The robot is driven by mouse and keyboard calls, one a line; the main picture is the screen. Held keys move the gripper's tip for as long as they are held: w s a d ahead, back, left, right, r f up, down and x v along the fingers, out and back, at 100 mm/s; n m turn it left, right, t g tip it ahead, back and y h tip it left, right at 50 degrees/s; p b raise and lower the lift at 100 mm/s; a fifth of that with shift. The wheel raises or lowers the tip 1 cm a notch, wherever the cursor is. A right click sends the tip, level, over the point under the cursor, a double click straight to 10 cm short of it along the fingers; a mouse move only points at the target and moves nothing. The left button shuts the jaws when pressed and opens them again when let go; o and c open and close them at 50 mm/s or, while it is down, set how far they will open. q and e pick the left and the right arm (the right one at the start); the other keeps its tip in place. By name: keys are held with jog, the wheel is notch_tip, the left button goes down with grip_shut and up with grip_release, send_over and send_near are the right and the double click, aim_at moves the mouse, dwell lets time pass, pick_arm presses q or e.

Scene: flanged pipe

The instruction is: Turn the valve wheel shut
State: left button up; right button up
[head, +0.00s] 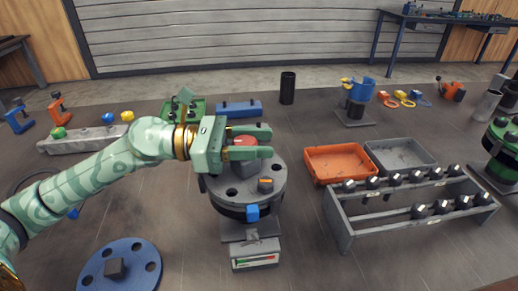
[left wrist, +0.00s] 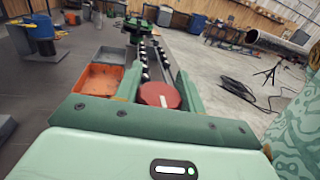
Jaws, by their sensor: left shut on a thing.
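The valve wheel, a red round cap with a pale mark (head: 243,141), sits above a grey round flange (head: 235,188) on a stand. My left gripper (head: 262,143) reaches over from the left with its two green fingers on either side of the red wheel, shut on it. In the left wrist view the red wheel (left wrist: 160,95) shows between the fingers (left wrist: 158,92). The gripper body hides part of the wheel and flange in the head view. A box with a green and red scale (head: 255,257) stands below the flange. My right gripper is not in view.
An orange tray (head: 340,147) and a grey tray (head: 432,156) lie to the right, behind a grey rack (head: 345,232) with several dark fittings. A blue flange (head: 98,274) lies front left. A black cylinder (head: 287,88) and a blue block (head: 240,109) are behind.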

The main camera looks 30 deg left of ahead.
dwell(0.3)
pick_arm(q)
jog(key=o, duration=1)
jog(key=shift+c, duration=0.2)
jog(key=p+v, duration=0.2)
jog(key=v, duration=1.4)
jog(key=shift+a, duration=0.25)
jog(key=shift+f, duration=0.1)
